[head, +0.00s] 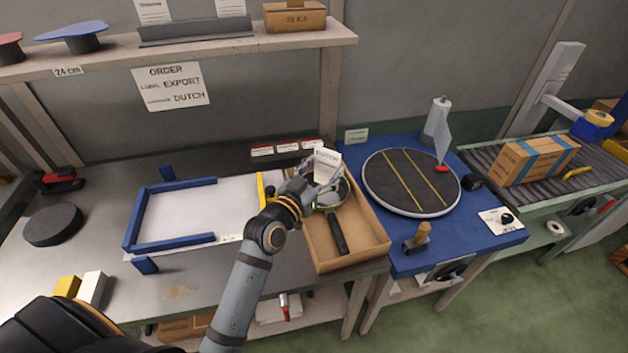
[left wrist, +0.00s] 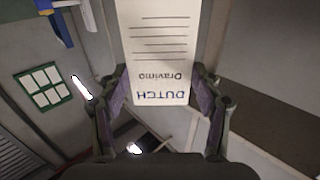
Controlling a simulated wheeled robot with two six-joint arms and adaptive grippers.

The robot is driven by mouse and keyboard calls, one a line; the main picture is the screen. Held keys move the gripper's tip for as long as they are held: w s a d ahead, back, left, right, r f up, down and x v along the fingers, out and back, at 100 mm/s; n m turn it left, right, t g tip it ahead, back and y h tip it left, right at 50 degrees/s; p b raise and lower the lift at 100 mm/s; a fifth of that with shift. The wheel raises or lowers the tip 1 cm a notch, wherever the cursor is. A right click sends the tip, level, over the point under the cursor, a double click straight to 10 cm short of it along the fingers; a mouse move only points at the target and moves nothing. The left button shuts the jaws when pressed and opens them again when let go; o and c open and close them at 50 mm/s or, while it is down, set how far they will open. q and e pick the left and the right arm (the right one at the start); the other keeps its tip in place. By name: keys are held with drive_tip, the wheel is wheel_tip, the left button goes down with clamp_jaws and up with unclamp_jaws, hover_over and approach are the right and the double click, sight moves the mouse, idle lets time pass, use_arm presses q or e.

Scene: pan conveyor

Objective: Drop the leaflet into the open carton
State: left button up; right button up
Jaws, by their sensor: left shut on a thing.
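The leaflet (head: 326,162) is a white card headed "DUTCH". It is held upright in my left gripper (head: 322,180); in the left wrist view the leaflet (left wrist: 160,45) stands between the two fingers, with its heading end at the grip. The open carton (head: 353,257) is brown and sits at the right end of the grey bench. A pan with a black handle (head: 338,233) lies in it, its bowl partly hidden by my gripper. My left gripper and the leaflet are over the far part of the carton in the head view. My right gripper is not in view.
A blue-edged frame (head: 175,243) around a white sheet lies left of the carton. A blue table with a round dark turntable (head: 410,183) stands to the right, then a roller conveyor with a taped box (head: 536,160). An order sign (head: 172,87) hangs behind.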

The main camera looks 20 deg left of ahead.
sight(326, 183)
use_arm(q)
drive_tip(key=shift+s+d, duration=0.1)
drive_tip(key=shift+s, duration=0.05)
drive_tip(key=shift+f+b, duration=0.4)
drive_tip(key=shift+b, duration=0.05)
wheel_tip(326, 183, down, 5)
drive_tip(key=b, duration=0.4)
drive_tip(key=shift+f+b, duration=0.15)
drive_tip(key=shift+b, duration=0.2)
drive_tip(key=o, duration=0.9)
